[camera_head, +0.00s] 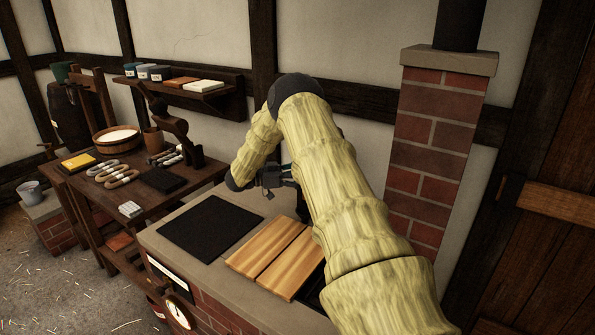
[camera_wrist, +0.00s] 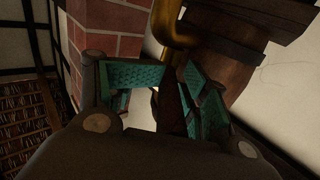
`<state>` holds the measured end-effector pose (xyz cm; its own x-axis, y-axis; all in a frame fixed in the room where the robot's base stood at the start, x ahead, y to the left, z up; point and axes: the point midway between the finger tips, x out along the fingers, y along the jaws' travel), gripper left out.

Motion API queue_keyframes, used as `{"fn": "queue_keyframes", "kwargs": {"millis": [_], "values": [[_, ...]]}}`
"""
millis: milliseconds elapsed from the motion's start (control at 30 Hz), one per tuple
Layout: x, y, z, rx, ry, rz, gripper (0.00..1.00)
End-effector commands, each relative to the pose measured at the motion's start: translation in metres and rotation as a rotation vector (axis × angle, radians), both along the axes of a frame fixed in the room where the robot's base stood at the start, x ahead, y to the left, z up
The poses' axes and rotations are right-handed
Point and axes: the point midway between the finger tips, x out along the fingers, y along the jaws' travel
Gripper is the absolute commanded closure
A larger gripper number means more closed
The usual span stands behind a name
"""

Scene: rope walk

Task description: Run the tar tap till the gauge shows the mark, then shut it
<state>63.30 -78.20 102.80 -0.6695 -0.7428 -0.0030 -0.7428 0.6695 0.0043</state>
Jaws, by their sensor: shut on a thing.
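My gripper (camera_head: 276,180) is small and partly hidden behind my bent arm, above the brick stove's top. In the wrist view my gripper (camera_wrist: 170,90) has its teal-padded fingers around a dark, narrow tap handle (camera_wrist: 172,108), shut on it. A brass tap pipe (camera_wrist: 178,32) curves just beyond the fingers, beside a brown wooden vessel (camera_wrist: 222,55). In the head view the tap is hidden behind my arm. A round white gauge (camera_head: 179,312) with a needle sits low on the stove's front; its mark and reading are too small to tell. No tar flow is visible.
The stove top (camera_head: 160,237) carries a black plate (camera_head: 212,230) and wooden boards (camera_head: 266,258). A brick chimney (camera_head: 433,150) rises close to my arm on the right. A workbench (camera_head: 75,190) with several tools and a tub stands left, below a shelf (camera_head: 190,92).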

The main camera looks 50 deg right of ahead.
Motion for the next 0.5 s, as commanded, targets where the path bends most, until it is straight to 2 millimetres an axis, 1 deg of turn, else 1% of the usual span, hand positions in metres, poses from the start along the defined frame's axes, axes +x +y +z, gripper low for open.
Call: {"fn": "queue_keyframes", "kwargs": {"millis": [33,167,200,233,267,367,500], "values": [[0.0060,-0.0041,0.0098,-0.015,-0.015,0.010,0.97],[0.0061,-0.0041,0.0099,-0.015,-0.015,0.011,0.97],[0.0062,-0.0041,0.0099,-0.015,-0.015,0.011,0.56],[0.0062,-0.0040,0.0098,-0.015,-0.015,0.011,0.62],[0.0062,-0.0039,0.0098,-0.015,-0.015,0.011,0.63],[0.0059,-0.0038,0.0089,-0.015,-0.014,0.010,0.60],[0.0048,-0.0042,0.0075,-0.014,-0.011,0.009,0.62]]}}
